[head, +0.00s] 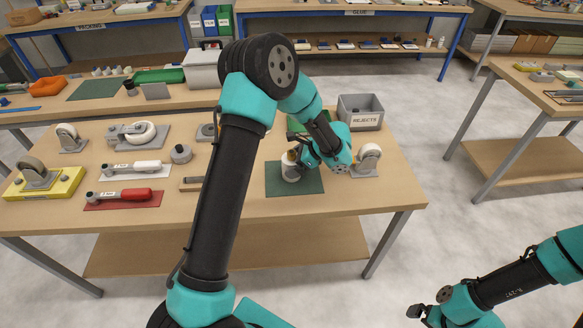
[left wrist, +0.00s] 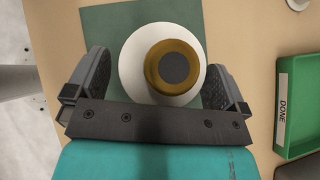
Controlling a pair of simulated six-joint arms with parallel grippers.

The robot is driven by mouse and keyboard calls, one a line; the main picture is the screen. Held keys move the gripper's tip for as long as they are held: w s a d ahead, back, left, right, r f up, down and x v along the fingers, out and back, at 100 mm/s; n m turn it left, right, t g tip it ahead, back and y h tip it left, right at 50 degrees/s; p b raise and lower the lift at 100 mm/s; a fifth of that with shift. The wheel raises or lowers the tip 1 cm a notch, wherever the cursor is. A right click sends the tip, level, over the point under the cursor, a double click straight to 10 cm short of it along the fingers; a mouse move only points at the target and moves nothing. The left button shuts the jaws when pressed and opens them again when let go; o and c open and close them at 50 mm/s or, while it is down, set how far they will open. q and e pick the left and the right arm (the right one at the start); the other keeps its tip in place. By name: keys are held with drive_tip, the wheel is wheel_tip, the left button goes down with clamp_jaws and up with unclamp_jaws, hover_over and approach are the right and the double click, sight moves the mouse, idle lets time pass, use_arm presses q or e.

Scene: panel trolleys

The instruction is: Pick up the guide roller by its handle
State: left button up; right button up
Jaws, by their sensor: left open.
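The guide roller (head: 290,171) stands upright on a dark green mat (head: 309,184) at the right part of the table. It is a pale cylinder with a brown, dark-topped handle. In the left wrist view the handle (left wrist: 175,67) points at the camera above the white roller body (left wrist: 131,65). My left gripper (head: 300,155) is at the roller, partly hiding it. In the wrist view its open fingers (left wrist: 163,78) stand either side of the handle, with gaps on both sides. My right gripper (head: 422,312) is far off at the lower right; its jaw opening is unclear.
A green tray marked DONE (left wrist: 283,105) lies beside the mat. A grey REJECTS bin (head: 361,121) stands behind, and a caster wheel (head: 367,160) just right of my left gripper. Wrenches and several casters fill the table's left half. The front right tabletop is clear.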

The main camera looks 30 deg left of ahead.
sight(294, 154)
use_arm(q)
drive_tip(key=shift+a+f, duration=0.15)
idle(0.3)
drive_tip(key=c, duration=1.3)
drive_tip(key=shift+r, duration=0.2)
drive_tip(key=shift+r, duration=0.25)
wheel_tip(294, 154, up, 3)
drive_tip(key=shift+f, duration=0.1)
drive_tip(key=s+d, duration=0.2)
drive_tip(key=s, duration=0.2)
drive_tip(key=s+d+r, duration=0.1)
drive_tip(key=s+d, duration=0.2)
drive_tip(key=s, duration=0.2)
drive_tip(key=s+d, duration=0.3)
drive_tip(key=s, duration=0.2)
drive_tip(key=shift+r, duration=0.2)
drive_tip(key=shift+r, duration=0.1)
